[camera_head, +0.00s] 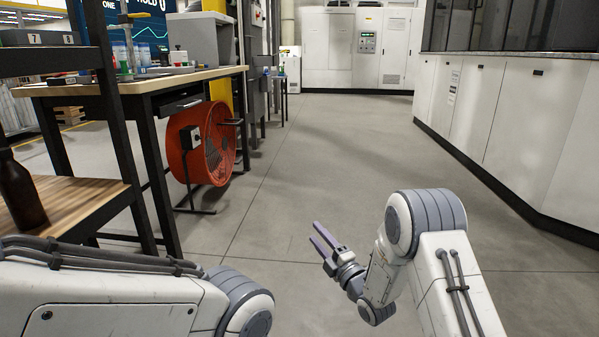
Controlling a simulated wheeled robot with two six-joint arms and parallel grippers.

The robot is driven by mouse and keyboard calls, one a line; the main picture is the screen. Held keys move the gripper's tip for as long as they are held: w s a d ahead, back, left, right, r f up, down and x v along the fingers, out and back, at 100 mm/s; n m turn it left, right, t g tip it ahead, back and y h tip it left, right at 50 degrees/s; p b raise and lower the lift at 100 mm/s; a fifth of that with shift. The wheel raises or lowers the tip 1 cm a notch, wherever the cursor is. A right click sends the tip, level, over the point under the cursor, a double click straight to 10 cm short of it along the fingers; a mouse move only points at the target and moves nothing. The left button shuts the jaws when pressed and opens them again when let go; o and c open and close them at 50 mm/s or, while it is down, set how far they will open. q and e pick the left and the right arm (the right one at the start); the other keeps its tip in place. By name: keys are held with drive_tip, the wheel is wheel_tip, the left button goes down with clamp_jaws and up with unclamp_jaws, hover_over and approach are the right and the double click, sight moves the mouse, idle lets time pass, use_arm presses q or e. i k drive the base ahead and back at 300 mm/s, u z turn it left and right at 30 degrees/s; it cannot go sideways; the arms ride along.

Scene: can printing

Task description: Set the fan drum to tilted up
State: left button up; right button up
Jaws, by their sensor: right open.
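The fan drum (203,143) is a round orange-red drum fan on a dark floor stand. It stands on the floor at the left, partly behind the table leg.
A workbench (150,83) with dark legs stands left of and in front of the fan. A wooden shelf (80,200) with a brown bottle (20,192) is nearer at the left. White cabinets (500,115) line the right side. The floor (330,150) between is clear.

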sight(212, 163)
drive_tip(key=z, duration=0.3)
drive_tip(key=i, duration=1.9)
drive_tip(key=u, duration=0.25)
drive_tip(key=i, duration=1.9)
drive_tip(key=u, duration=0.8)
drive_tip(key=i, duration=0.7)
drive_tip(key=u, duration=0.3)
